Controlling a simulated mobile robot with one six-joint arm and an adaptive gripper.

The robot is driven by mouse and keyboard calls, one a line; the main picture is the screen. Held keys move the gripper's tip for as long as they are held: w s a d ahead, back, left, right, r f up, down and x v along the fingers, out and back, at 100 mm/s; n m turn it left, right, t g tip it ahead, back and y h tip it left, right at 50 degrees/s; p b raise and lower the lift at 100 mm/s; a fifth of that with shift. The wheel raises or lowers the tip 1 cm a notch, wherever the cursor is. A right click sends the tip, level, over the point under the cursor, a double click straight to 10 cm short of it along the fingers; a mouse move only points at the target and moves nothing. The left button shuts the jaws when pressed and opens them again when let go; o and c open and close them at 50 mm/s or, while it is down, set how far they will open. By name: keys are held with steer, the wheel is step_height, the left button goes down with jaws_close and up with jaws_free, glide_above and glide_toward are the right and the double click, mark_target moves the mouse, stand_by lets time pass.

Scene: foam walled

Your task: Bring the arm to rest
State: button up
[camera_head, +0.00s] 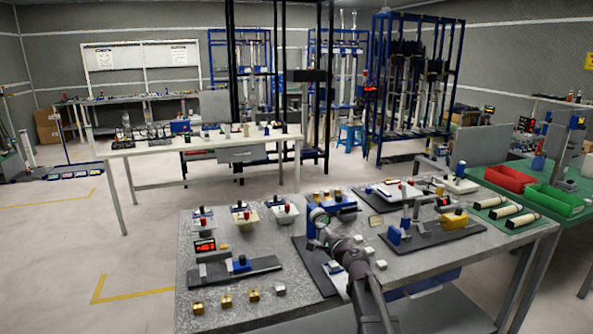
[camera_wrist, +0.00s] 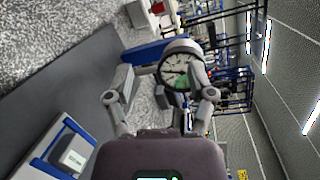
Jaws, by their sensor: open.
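My arm (camera_head: 361,285) reaches from the bottom of the head view over the grey speckled table (camera_head: 225,311). My gripper (camera_head: 321,232) is at its far end, above the table, beside the blue device with a round dial gauge (camera_head: 319,217). In the wrist view my gripper (camera_wrist: 162,82) has its two fingers spread apart, with nothing held between them. The white gauge face (camera_wrist: 181,72) shows beyond the fingers, nearer the right one. I cannot tell whether a finger touches the device.
A dark plate (camera_head: 321,268) lies under the gripper. A black fixture with a blue block (camera_head: 240,264) lies to the left, with several small brass blocks in front. Another fixture with a yellow block (camera_head: 455,219) stands to the right. Red (camera_head: 510,178) and green bins stand on the right-hand table.

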steer(key=s+f+n+g+p, duration=0.1)
steer(key=s+n+g, duration=0.1)
steer(key=s+n, duration=0.1)
steer(key=s+a+f+n+g+p, duration=0.1)
steer(key=s+f+n+g, duration=0.1)
steer(key=s, duration=0.4)
steer(key=s+f+n+g+p, duration=0.2)
steer(key=s+n+g, duration=0.1)
steer(key=s+n, duration=0.1)
steer(key=shift+s+a+f+n+g+h, duration=0.15)
steer(key=shift+s+a+n+g+h, duration=0.2)
steer(key=shift+n, duration=0.45)
steer(key=s+d+f+n+g+h+p, duration=0.1)
steer(key=s+d+n+g+h+p, duration=0.1)
steer(key=s+d, duration=0.3)
steer(key=s+d+f+n+g+h+p, duration=0.1)
steer(key=s+d+g+h, duration=0.4)
steer(key=s, duration=0.6)
steer(key=shift+s+d+f+n+p, duration=0.25)
steer(key=shift+n+p, duration=0.45)
steer(key=shift+n, duration=0.5)
